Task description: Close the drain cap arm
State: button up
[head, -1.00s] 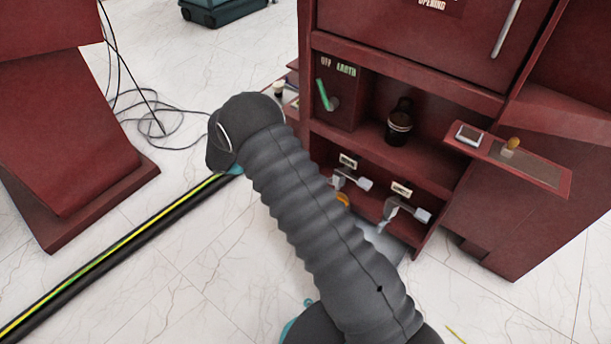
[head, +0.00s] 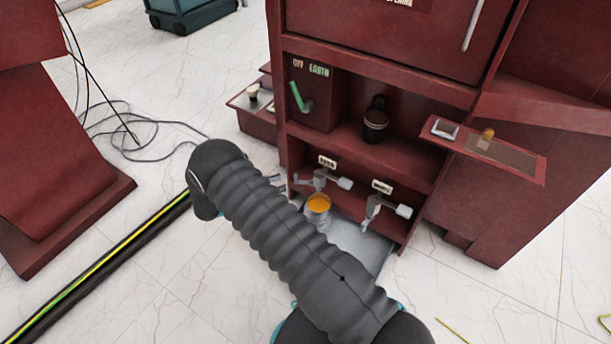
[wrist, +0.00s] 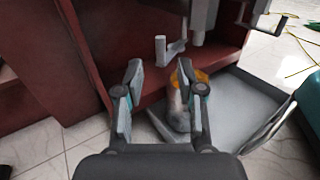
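Two grey valves sit under small labels in the low bay of the red cabinet: a left valve (head: 320,180) and a right valve (head: 380,205). The labels are too small to read surely, so I cannot tell which has the drain cap arm. In the wrist view a grey lever (wrist: 162,50) stands ahead of my gripper (wrist: 160,72), between and beyond its fingertips. The gripper is open with nothing between its fingers. A cup of orange liquid (head: 318,204) stands below the left valve; the right finger partly covers it in the wrist view. The gripper is mostly hidden behind my arm in the head view.
The cup stands on a grey tray (head: 368,250). A dark bottle (head: 376,122) and a green handle (head: 299,97) are on the shelf above. A side shelf (head: 510,155) juts out right. A black and yellow strip (head: 100,268) and cables lie on the floor at left.

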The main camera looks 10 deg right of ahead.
aim_at(296, 181)
jog(key=d, duration=0.3)
jog(key=w+d, duration=0.1)
jog(key=d, duration=0.2)
jog(key=shift+w+d, duration=0.15)
jog(key=shift+d, duration=0.2)
